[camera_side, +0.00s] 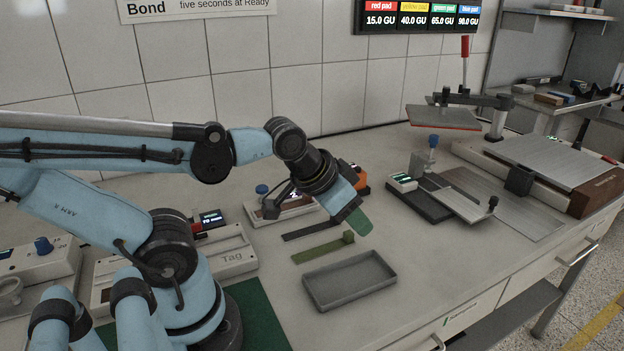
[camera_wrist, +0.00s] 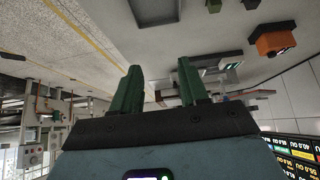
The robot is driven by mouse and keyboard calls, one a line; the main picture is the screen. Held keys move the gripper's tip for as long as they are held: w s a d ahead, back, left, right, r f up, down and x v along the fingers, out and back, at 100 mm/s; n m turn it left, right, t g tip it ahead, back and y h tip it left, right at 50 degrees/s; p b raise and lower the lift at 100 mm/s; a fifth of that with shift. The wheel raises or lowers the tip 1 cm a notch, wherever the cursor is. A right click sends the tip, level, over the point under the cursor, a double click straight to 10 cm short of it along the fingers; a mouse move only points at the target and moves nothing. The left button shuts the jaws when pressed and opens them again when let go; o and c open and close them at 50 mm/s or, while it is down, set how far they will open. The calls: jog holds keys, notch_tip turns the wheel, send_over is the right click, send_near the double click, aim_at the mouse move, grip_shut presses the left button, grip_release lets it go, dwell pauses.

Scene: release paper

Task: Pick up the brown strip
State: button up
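My gripper (camera_wrist: 160,68) shows two green fingers set well apart, with nothing between them. In the side view my gripper (camera_side: 357,221) hangs above the bench, right of the strips, and one green finger shows. An olive-green strip (camera_side: 318,250) lies flat on the bench, with a small raised tab at its right end. A dark grey strip (camera_side: 306,231) lies behind it, partly close to my gripper's outline. No strip reads clearly as brown; a small brownish patch (camera_side: 268,210) shows on a pale holder (camera_side: 290,216) behind the dark strip.
An empty grey tray (camera_side: 350,280) lies in front of the strips; it also shows in the wrist view (camera_wrist: 153,22). An orange device (camera_side: 361,180) stands behind my gripper. A white Tag unit (camera_side: 236,262) is at left. A black-based fixture (camera_side: 420,200) stands at right.

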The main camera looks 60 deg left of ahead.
jog(key=shift+o, duration=0.4)
jog(key=shift+a, duration=0.1)
jog(key=n+g, duration=0.7)
jog(key=n, duration=1.1)
send_over(306, 200)
jog(key=w, duration=0.1)
jog(key=f, duration=0.6)
jog(key=shift+w+a+f, duration=0.1)
jog(key=shift+a+f, duration=0.05)
jog(key=shift+a, duration=0.05)
jog(key=shift+s+a+f, duration=0.1)
jog(key=shift+f, duration=1.25)
jog(key=shift+s+a+f, duration=0.1)
jog(key=shift+f, duration=1.25)
grip_shut()
